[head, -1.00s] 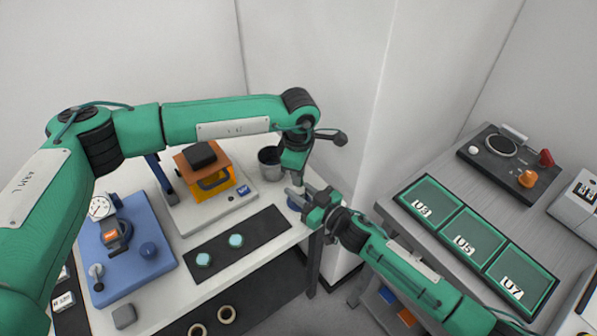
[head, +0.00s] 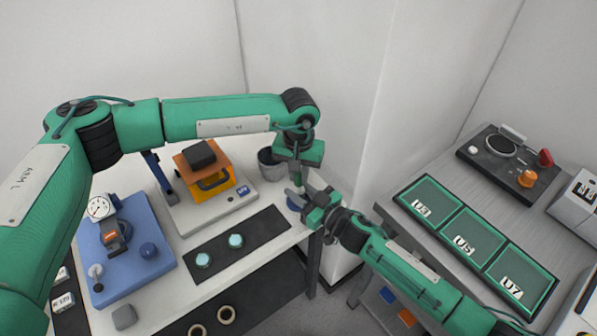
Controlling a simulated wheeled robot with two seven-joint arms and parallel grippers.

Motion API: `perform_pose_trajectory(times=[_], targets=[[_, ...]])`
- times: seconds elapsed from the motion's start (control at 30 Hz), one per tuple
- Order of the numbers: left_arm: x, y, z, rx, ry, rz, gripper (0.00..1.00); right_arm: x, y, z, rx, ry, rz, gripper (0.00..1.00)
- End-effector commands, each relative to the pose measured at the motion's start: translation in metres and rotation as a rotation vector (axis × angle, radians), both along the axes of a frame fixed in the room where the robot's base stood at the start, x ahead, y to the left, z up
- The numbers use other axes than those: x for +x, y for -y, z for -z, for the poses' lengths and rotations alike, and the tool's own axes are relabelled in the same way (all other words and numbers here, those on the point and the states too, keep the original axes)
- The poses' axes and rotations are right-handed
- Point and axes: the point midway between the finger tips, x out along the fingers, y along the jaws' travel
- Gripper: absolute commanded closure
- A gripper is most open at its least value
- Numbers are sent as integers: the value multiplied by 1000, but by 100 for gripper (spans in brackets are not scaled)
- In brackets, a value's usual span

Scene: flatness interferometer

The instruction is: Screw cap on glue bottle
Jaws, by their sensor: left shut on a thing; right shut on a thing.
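My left gripper (head: 300,183) points straight down at the right end of the white table, directly above my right gripper (head: 297,196). It is shut on what appears to be the cap, which is too small and covered to make out. My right gripper reaches in from the right, low over the table corner, and is shut around what appears to be the glue bottle. The bottle is mostly hidden by the fingers. A small blue round part (head: 293,204) shows just below the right fingertips; I cannot tell whether it belongs to the bottle or to a stand.
A dark grey cup (head: 271,164) stands close behind the grippers. A black mat (head: 262,229) with two pale teal discs lies in front. An orange device (head: 207,171) and a blue plate (head: 135,268) with a dial gauge are further left. A grey table with green trays (head: 465,238) stands right.

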Motion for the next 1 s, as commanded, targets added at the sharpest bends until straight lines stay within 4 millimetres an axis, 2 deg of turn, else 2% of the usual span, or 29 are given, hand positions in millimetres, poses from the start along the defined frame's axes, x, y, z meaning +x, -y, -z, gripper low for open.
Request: perform_pose_trajectory(times=[0.1,0.13,0.23,0.27,0.53,0.67,0.77,1.0], targets=[[1,0,0,-1,2,-9,100,0,0,1,-1,-1,0,100],[1,0,0,-1,2,-9,80,0,0,1,-1,-1,0,100],[1,0,0,-1,2,-10,61,0,0,1,-1,-1,0,100],[1,0,0,-1,2,-10,57,0,0,1,-1,-1,0,100],[0,0,-1,0,1,-11,57,0,0,0,-1,-1,0,100],[1,0,-10,-2,4,-12,57,0,0,0,-1,-1,0,100],[2,0,-26,-2,5,-12,57,0,0,0,-1,-1,0,100],[2,-1,-78,-1,4,-13,57,0,0,0,-1,-1,0,100]])
